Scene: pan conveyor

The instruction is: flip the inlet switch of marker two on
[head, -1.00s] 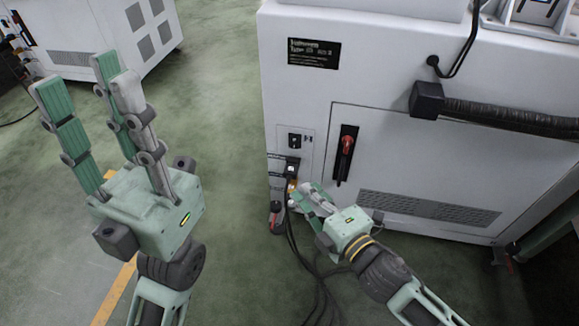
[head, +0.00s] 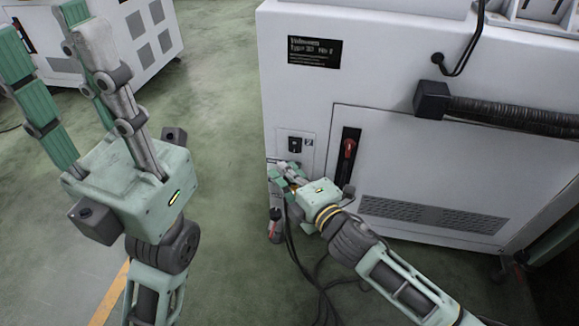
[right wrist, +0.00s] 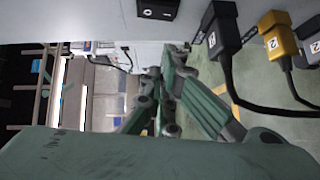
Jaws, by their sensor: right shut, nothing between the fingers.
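The white marker cabinet (head: 400,80) stands at the right in the head view. A small black switch (head: 295,144) sits on its lower left face, with a small label beside it. A black switch block (right wrist: 157,8) also shows at the top edge of the right wrist view; its on or off position cannot be read. My right gripper (head: 283,176) is shut and empty, just below the switch and close to the cabinet face. Its fingers (right wrist: 168,62) lie below the block in the wrist view, apart from it. My left gripper (head: 52,22) is open and empty, away from the cabinet.
Black and yellow plugs (right wrist: 275,35) with cables stand beside the block in the wrist view. Black cables (head: 300,262) hang to the floor. Another white machine (head: 100,40) stands behind. Floor between them is clear.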

